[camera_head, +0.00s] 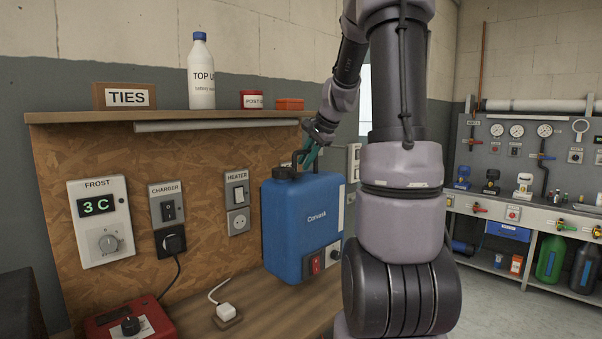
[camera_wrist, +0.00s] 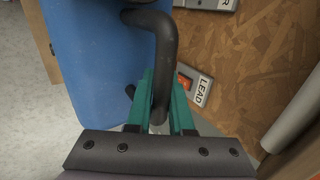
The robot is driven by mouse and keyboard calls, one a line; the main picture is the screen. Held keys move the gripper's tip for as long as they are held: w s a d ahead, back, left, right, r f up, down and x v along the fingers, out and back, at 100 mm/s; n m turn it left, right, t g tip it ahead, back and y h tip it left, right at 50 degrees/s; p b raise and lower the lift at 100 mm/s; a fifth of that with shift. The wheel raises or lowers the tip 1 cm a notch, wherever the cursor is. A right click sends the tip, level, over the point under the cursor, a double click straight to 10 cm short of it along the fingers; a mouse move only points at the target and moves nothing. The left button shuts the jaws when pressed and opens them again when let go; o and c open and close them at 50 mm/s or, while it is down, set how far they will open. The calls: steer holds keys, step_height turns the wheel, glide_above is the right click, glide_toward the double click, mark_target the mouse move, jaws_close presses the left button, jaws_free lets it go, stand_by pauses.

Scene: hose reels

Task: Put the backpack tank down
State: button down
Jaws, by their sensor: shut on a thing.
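The backpack tank (camera_head: 305,225) is a blue, upright canister with a black cap, a label reading "Corvask" and a red switch low on its front. My gripper (camera_head: 308,156) is at its top, with green fingers shut on the black handle. In the wrist view, the green fingers (camera_wrist: 160,105) close around the black handle tube, beside the tank's blue top (camera_wrist: 95,60). The tank's base is over the wooden bench top (camera_head: 262,300); I cannot tell whether it touches. My arm hides part of the area to its right.
A white plug (camera_head: 227,312) with a cord and a red charger box (camera_head: 130,322) lie left of the tank. A shelf (camera_head: 170,116) with a bottle (camera_head: 201,72) runs above. The chipboard panel carries switches and a FROST display (camera_head: 100,222).

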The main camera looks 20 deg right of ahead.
step_height(320, 180, down, 8)
steer(key=shift+r, duration=0.25)
steer(key=shift+f, duration=0.1)
stand_by(0.4)
steer(key=c, duration=0.8)
jaws_free()
